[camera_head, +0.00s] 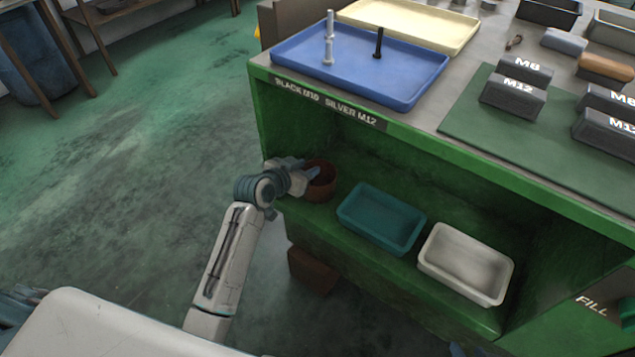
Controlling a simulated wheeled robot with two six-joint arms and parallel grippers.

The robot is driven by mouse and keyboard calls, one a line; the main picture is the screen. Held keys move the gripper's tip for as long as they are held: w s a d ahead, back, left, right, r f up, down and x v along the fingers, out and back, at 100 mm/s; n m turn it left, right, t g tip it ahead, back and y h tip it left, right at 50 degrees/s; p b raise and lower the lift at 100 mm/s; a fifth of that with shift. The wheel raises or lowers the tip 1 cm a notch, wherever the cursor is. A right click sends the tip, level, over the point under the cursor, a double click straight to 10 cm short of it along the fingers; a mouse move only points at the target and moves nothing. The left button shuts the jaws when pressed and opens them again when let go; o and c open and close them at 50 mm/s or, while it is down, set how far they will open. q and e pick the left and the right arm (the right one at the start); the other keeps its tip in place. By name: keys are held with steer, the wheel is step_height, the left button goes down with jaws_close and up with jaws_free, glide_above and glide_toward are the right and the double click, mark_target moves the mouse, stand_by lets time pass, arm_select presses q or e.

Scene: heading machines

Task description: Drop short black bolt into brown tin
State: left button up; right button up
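The brown tin (326,183) is a small round reddish-brown pot at the left end of the green bench's lower shelf. My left gripper (311,172) is at the tin's upper left, with its fingertips over or against the rim. The fingers are too small to tell whether they are open or shut, and I cannot see whether they hold anything. The tin's inside is mostly hidden. A black bolt (378,43) stands upright in the blue tray (415,88) on the bench top.
A teal bin (350,215) and a white bin (432,262) stand right of the tin on the shelf. The bench top overhangs the shelf. Open floor lies left.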

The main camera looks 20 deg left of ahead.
arm_select(q)
steer(key=p+v, duration=0.1)
steer(key=v, duration=0.9)
arm_select(e)
steer(key=shift+s+d+r+g+h, duration=0.3)
steer(key=shift+s+d+r+g, duration=0.1)
steer(key=shift+r+g, duration=0.15)
steer(key=shift+f, duration=0.1)
